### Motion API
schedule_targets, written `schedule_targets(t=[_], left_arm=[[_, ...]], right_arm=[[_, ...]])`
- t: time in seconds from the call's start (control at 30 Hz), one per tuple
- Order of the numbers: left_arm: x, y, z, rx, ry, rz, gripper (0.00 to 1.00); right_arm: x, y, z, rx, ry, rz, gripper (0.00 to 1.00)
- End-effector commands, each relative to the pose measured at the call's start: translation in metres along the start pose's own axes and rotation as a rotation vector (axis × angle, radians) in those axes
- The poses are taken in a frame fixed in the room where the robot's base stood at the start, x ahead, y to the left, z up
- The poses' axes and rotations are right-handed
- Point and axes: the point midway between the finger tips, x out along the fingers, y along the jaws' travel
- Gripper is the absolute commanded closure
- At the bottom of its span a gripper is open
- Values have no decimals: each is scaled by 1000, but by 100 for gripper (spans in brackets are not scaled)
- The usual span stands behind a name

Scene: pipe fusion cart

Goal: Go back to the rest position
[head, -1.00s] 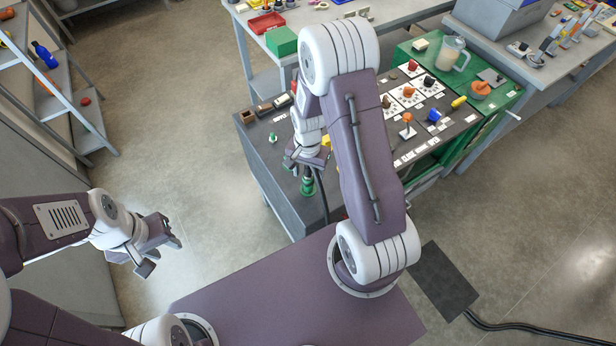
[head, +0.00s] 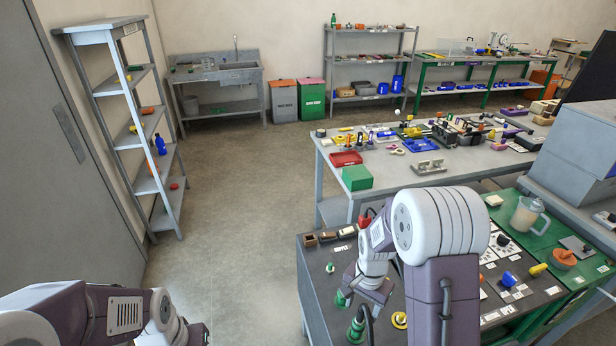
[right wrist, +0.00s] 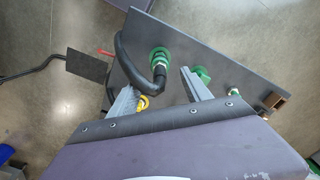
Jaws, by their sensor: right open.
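My right gripper (head: 358,296) is over the dark top of the cart (head: 318,285) in the head view. In the right wrist view its two grey fingers (right wrist: 158,84) stand apart with nothing held between them. A green fitting (right wrist: 160,58) with a black hose (right wrist: 128,62) stands on the cart beyond the fingertips. The same fitting (head: 356,330) shows below the gripper in the head view. My left gripper (head: 192,334) is at the bottom left, mostly cut off, so its jaws cannot be judged.
A grey table with a green box (head: 357,177) and red tray (head: 346,158) stands behind the cart. A shelf (head: 148,185) is at the left. A clear jug (head: 526,213) stands on the cart's green part. Floor (head: 235,210) between shelf and cart is free.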

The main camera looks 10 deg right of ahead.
Motion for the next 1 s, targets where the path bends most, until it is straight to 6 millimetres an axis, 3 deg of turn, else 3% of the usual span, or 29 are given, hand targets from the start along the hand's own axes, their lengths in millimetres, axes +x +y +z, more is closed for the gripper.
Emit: schedule_targets(t=[0.13,0.23,0.3,0.4,0.53,1.0], left_arm=[[0,0,0,0,0,0,64],[0,0,0,0,0,0,64],[0,0,0,0,0,0,64],[0,0,0,0,0,0,64],[0,0,0,0,0,0,64],[0,0,0,0,0,0,64]], right_arm=[[-33,-17,7,-53,63,-58,43],[-59,-11,37,-187,97,-93,43],[-68,2,62,-365,109,-98,43],[-63,24,86,-600,99,-78,43],[-58,31,92,-770,85,-61,43],[-58,30,91,-813,88,-60,43]])
